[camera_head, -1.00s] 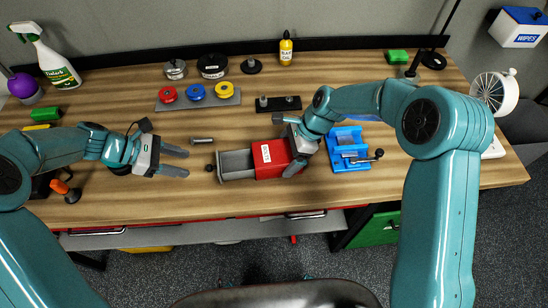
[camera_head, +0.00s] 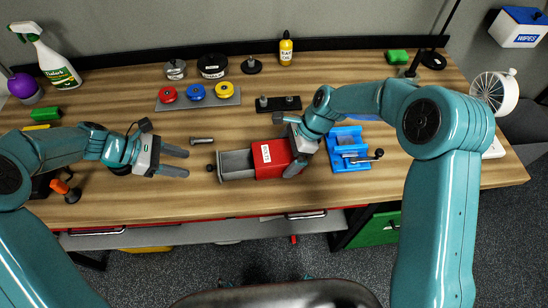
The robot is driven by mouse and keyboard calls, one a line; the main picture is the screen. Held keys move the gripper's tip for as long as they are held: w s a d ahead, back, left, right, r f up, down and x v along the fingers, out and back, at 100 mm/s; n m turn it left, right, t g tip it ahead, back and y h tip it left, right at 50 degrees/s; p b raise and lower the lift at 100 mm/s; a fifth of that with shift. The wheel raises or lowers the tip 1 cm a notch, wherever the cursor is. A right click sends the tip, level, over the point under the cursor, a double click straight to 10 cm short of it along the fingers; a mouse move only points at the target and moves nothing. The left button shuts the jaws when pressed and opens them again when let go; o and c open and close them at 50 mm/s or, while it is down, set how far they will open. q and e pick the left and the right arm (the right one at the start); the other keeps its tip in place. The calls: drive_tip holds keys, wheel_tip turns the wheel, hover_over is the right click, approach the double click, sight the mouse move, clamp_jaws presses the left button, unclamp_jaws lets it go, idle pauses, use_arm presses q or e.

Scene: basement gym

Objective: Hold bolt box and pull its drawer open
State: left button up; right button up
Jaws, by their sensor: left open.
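The red bolt box (camera_head: 271,158) with a white label lies on the wooden workbench near its middle. Its grey drawer (camera_head: 236,163) sticks out to the left, with a dark round knob (camera_head: 210,168) at its left end. My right gripper (camera_head: 284,146) is at the box's right end, its fingers on either side of the red body, shut on it. My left gripper (camera_head: 175,161) is open and empty, left of the knob and apart from it, its fingers pointing right.
A metal cylinder (camera_head: 202,141) lies just behind the drawer knob. A blue vise (camera_head: 346,150) stands right of the box. A grey tray (camera_head: 225,101) with red, blue and yellow spools is behind. The bench's front edge (camera_head: 250,212) is near; bare wood lies before the box.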

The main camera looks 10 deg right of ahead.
drive_tip(key=v, duration=1.2)
use_arm(q)
drive_tip(key=shift+s, duration=0.1)
use_arm(e)
drive_tip(key=shift+s+f, duration=0.1)
drive_tip(key=shift+f, duration=0.05)
